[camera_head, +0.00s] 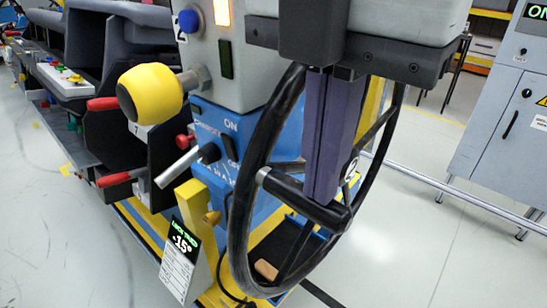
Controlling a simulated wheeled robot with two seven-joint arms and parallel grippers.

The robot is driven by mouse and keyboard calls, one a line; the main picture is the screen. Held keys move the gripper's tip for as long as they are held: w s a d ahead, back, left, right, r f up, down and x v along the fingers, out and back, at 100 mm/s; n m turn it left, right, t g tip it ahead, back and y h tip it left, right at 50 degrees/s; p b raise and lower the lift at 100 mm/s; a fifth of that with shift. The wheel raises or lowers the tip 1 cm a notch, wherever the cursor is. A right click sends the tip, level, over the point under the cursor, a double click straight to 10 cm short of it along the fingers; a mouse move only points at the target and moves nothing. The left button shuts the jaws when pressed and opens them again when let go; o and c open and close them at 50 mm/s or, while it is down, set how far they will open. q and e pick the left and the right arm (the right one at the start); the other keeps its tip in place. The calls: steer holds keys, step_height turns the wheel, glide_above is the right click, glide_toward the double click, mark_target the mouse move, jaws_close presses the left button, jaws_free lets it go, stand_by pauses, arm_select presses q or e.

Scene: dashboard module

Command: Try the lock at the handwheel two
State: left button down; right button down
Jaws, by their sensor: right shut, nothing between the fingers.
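The black handwheel (241,205) stands upright in the middle of the head view, in front of a blue box (228,172). A thick dark spoke (297,200) with a light metal band crosses its lower part. My right gripper (326,196) comes down from the top, its two purple fingers shut together and empty. The fingertips are inside the rim, at the spoke; I cannot tell whether they touch it. A small sign (182,243) below left has a green display that seems to read "LOCK TRIED" and "-15°". My left gripper is out of view.
A yellow and black knob (150,93) sticks out left of the wheel, with a metal lever (180,167) below it. Red-handled parts (112,179) are further left. A grey cabinet (502,130) stands at the right behind a metal rail (450,190). The floor at lower right is clear.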

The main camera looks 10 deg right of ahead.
step_height(320, 180, up, 8)
steer(key=p, duration=0.5)
steer(key=shift+p, duration=0.35)
steer(key=shift+f, duration=0.1)
stand_by(0.4)
